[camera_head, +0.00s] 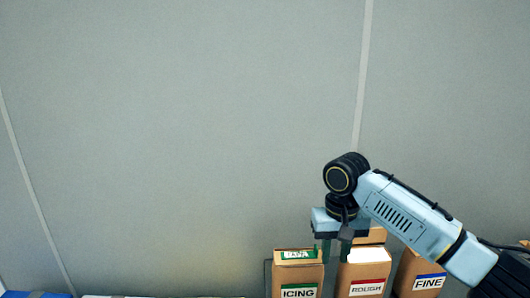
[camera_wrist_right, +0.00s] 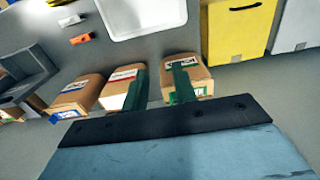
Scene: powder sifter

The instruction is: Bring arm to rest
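My right gripper (camera_head: 335,256) is in front of the wall, just above the cartons, with its fingers pointing down. In the right wrist view its two green fingers (camera_wrist_right: 160,80) are apart with nothing between them. The ICING carton (camera_head: 298,273), with a green label, stands left of the gripper. The ROUGH carton (camera_head: 364,278), with a red label, stands behind or below it and is partly covered. The FINE carton (camera_head: 428,278), with a blue label, stands to the right, partly behind my arm. My left gripper is out of view.
The right wrist view shows a white tray (camera_wrist_right: 140,28), a small orange item (camera_wrist_right: 80,38), a small white item (camera_wrist_right: 70,20), a yellow bin (camera_wrist_right: 238,32), a grey bin (camera_wrist_right: 296,25) and a dark grey fixture (camera_wrist_right: 28,75). The space above the cartons is clear.

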